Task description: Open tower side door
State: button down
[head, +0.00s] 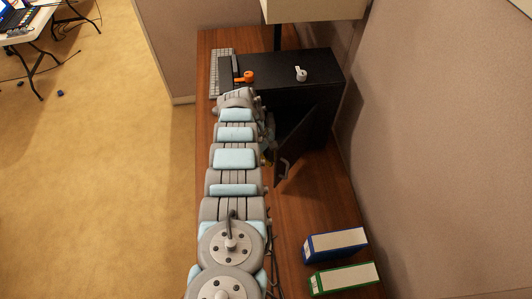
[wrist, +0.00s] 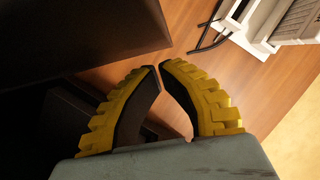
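The black tower (head: 315,72) stands on the desk in the head view. Its side door (head: 296,137) is swung partly out at an angle, with a grey curved handle (head: 284,168) on its outer face. My gripper is mostly hidden beside my arm in the head view, near the door's left side. In the wrist view my gripper (wrist: 160,67) has its yellow fingers brought together at the tips, with only a narrow gap and nothing seen between them. Dark panels fill the left of the wrist view; which is door and which is tower I cannot tell.
An orange object (head: 245,77) and a white object (head: 301,74) sit on the tower. A keyboard (head: 214,75) lies left of it. Blue (head: 336,244) and green (head: 344,278) binders lie at the front right. Partition walls (head: 420,130) border the desk (head: 300,215), whose middle is clear.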

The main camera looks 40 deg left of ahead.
jog(key=shift+d, duration=0.3)
jog(key=shift+p, duration=0.3)
jog(key=shift+d, duration=0.45)
